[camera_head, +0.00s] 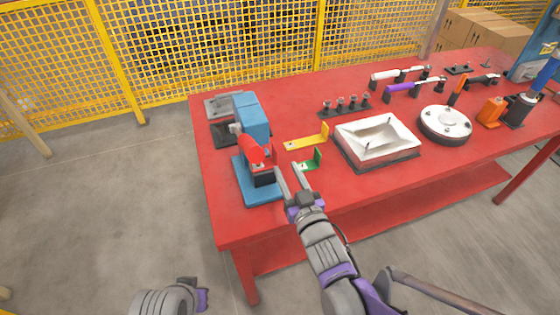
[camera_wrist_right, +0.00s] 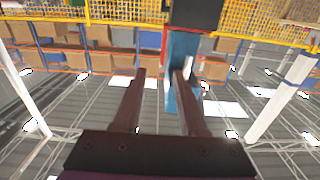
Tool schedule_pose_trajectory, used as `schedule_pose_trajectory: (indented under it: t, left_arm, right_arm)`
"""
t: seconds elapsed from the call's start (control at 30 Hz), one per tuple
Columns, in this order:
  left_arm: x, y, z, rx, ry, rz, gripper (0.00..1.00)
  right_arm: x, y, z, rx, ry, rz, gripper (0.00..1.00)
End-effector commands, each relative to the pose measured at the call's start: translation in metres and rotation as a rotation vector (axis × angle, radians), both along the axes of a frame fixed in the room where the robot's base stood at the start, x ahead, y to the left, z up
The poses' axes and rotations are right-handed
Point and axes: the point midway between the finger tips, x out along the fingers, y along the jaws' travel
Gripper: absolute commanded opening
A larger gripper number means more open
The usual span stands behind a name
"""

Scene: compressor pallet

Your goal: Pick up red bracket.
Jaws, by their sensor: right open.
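A red part (camera_head: 252,150), which appears to be the red bracket, sits at the blue fixture (camera_head: 252,118) on the left of the red table. Its exact shape and its contact with the fixture are hard to make out. My right gripper (camera_head: 288,168) is open just right of the fixture's black block, its fingers apart with nothing seen between them. In the right wrist view, the two fingers (camera_wrist_right: 158,74) are spread, with a blue upright (camera_wrist_right: 183,90) behind them and a thin red edge (camera_wrist_right: 163,45) beside it. Only part of my left arm shows; its gripper does not.
A green bracket (camera_head: 309,162) lies close to the right finger, with a yellow bracket (camera_head: 308,139) behind. A white tray (camera_head: 350,129) and a round metal plate (camera_head: 445,124) stand farther right. The table's (camera_head: 300,205) front strip is bare. A yellow mesh fence (camera_head: 210,55) runs behind.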

Motion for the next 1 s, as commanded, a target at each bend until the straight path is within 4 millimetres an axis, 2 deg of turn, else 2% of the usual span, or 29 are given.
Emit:
schedule_pose_trajectory:
  t: [0.13, 0.37, 0.7, 1.0]
  left_arm:
    - [0.0, 0.0, -0.001, 0.0, 0.0, 0.0, 0.0]
    - [0.0, 0.0, -0.001, 0.0, 0.0, 0.0, 0.0]
    - [0.0, 0.0, -0.003, 0.0, 0.001, 0.0, 0.0]
    - [0.0, 0.0, -0.003, 0.0, 0.001, 0.0, 0.0]
  right_arm:
    - [0.025, 0.008, 0.0, 0.0, 0.001, 0.0, 0.41]
    - [0.043, 0.014, 0.0, -0.001, 0.002, -0.001, 0.41]
    - [0.084, 0.03, -0.003, -0.001, 0.002, -0.002, 0.41]
    - [0.087, 0.031, -0.003, -0.001, 0.003, -0.002, 0.39]
